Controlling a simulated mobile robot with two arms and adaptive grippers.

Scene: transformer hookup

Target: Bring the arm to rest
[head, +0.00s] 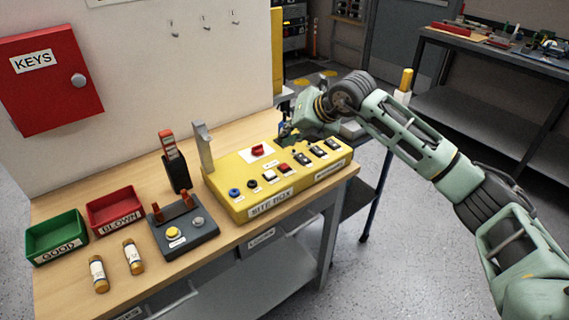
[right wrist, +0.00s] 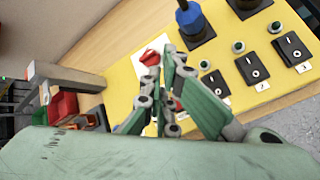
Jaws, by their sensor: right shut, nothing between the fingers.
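My right arm (head: 425,140) comes in from the right and reaches over the far right end of the workbench. Its gripper (head: 287,130) is above the back of the yellow SITE BOX (head: 240,205) and is small and partly hidden in the head view. In the right wrist view the gripper (right wrist: 163,66) has its fingers together with nothing between them. It points toward the yellow box (right wrist: 125,75) and its red switch (right wrist: 150,57). I cannot tell the exact gap to the box. My left gripper is not in view.
The workbench (head: 230,250) holds a green GOOD tray (head: 57,252), a red BLOWN tray (head: 116,223), two fuses (head: 98,274), a grey tester (head: 182,248) and a black and red tool (head: 175,165). A grey lever (head: 204,145) stands beside the box. Floor (head: 420,250) is open at right.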

